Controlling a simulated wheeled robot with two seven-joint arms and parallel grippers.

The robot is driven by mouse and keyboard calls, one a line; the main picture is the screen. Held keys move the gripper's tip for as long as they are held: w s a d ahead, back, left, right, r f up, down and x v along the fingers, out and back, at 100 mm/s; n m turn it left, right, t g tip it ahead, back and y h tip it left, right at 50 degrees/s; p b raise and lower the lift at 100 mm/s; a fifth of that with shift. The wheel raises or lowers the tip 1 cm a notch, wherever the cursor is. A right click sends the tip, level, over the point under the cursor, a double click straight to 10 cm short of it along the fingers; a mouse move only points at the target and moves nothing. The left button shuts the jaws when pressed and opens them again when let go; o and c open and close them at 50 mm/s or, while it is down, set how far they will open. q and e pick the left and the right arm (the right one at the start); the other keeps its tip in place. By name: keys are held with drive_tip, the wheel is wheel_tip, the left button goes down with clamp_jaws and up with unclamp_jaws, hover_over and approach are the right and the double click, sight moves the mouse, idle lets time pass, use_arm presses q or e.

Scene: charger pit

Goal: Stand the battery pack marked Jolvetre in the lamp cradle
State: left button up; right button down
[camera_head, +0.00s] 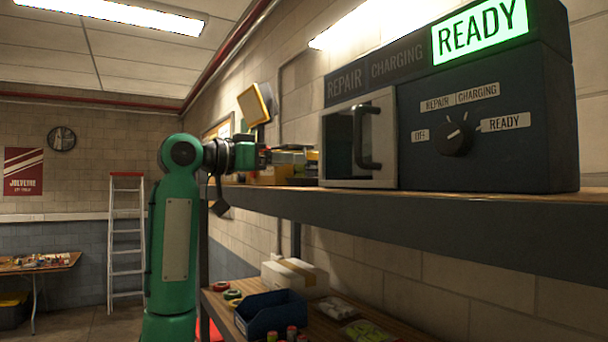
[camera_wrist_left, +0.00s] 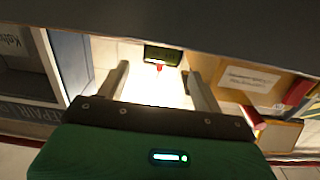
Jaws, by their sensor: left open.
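My left gripper (camera_head: 265,157) is at the end of the green arm, at the level of the upper shelf, left of the cabinet with the glass door. In the left wrist view its two fingers (camera_wrist_left: 158,72) are apart, with nothing held between them. Beyond the fingertips is a small dark box-like thing with a red part (camera_wrist_left: 162,54); I cannot tell what it is. I can read no Jolvetre mark on any battery pack, and I cannot make out the lamp cradle. My right gripper is not in view.
The upper shelf (camera_head: 450,205) bears a glass-door cabinet (camera_head: 337,145) and a dark control box (camera_head: 540,130) with a lit READY sign. In the left wrist view a labelled cardboard box (camera_wrist_left: 285,98) is close on the right. A blue bin (camera_head: 270,312) stands below.

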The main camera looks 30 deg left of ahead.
use_arm(q)
drive_tip(key=b+v, duration=0.1)
drive_tip(key=v, duration=0.4)
drive_tip(key=shift+w, duration=0.1)
idle(0.3)
